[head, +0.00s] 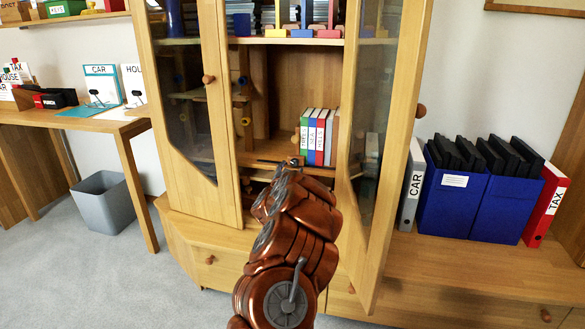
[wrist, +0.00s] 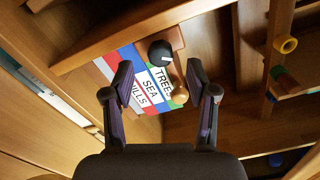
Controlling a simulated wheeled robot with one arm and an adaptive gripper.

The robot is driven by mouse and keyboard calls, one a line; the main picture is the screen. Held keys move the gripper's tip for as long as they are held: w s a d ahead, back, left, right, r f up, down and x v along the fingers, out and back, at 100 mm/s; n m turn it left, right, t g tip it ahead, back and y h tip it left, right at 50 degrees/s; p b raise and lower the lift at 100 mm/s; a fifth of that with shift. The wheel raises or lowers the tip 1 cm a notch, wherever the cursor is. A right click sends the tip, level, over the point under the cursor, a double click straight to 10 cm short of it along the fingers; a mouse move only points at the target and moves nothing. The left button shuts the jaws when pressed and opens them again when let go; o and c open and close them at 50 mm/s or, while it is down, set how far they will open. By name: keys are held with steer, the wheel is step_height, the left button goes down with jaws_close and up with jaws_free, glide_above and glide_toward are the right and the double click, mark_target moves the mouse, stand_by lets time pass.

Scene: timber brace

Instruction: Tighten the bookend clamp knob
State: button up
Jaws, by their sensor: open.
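A round black knob (wrist: 160,52) with a small white mark sits on a brown wooden bookend piece (wrist: 178,42) at the end of a row of books (wrist: 150,88) labelled TREES, SEA and HILLS. A tan rounded part (wrist: 180,95) lies against the TREES book. My gripper (wrist: 159,70) is open and empty, its two dark fingers on either side of the view, with the knob just beyond the tips and between them. In the head view my gripper (head: 289,162) reaches into the cabinet before the books (head: 318,138); the knob cannot be made out there.
The cabinet's glazed doors (head: 378,150) stand beside my arm, leaving a narrow gap. Shelf boards and a wooden frame with a yellow ring (wrist: 286,45) are close by. Blue bins (head: 455,195) stand at right, a grey waste bin (head: 103,202) at left.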

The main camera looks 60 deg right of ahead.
steer(key=v, duration=0.8)
steer(key=shift+a, duration=0.25)
steer(key=shift+s+r, duration=0.1)
